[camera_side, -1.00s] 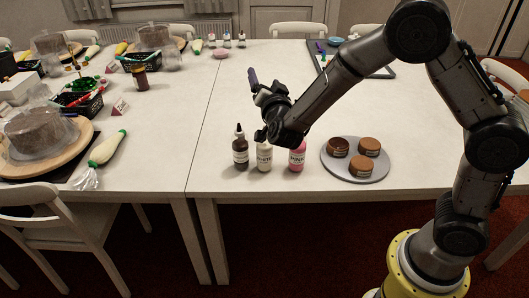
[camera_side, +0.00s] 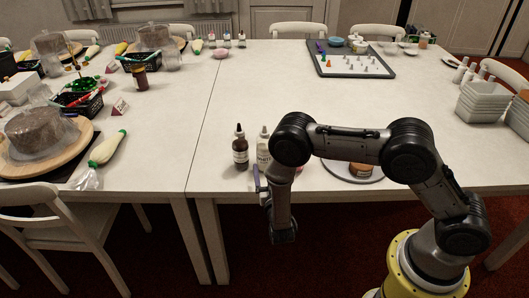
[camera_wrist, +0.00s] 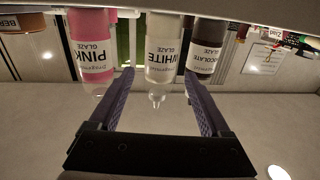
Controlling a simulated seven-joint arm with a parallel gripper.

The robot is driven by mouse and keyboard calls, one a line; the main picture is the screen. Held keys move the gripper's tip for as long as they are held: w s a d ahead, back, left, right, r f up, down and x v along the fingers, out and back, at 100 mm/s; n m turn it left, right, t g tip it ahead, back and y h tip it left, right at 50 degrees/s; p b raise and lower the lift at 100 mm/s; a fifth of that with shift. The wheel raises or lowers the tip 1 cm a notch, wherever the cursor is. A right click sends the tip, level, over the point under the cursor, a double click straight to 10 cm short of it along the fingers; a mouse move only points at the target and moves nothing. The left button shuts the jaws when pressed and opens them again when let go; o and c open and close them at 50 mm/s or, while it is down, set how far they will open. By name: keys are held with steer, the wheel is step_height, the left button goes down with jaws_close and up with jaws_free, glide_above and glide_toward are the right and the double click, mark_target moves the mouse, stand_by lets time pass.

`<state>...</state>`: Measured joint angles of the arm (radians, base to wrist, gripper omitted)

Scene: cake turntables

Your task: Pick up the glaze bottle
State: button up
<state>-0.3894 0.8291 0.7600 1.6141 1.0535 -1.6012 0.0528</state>
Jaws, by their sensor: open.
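Three glaze bottles stand in a row near the table's front edge. The dark chocolate bottle (camera_side: 240,154) and the white bottle (camera_side: 263,146) show in the side view; my arm hides the pink one. The wrist view is upside down and shows the pink bottle (camera_wrist: 94,48), the white bottle (camera_wrist: 162,55) and the chocolate bottle (camera_wrist: 206,48) with readable labels. My gripper (camera_wrist: 157,82) is open and empty, with its purple fingers on either side of the white bottle in that view. I cannot tell how far off the bottle is. In the side view, my gripper (camera_side: 257,180) is low at the table's front edge.
A round plate (camera_side: 372,178) with brown cakes is partly hidden behind my arm. The table middle is clear.

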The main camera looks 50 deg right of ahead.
mark_target(265, 157)
steer(key=x, duration=0.9)
steer(key=shift+r, duration=0.1)
steer(key=shift+a, duration=0.1)
steer(key=c, duration=0.6)
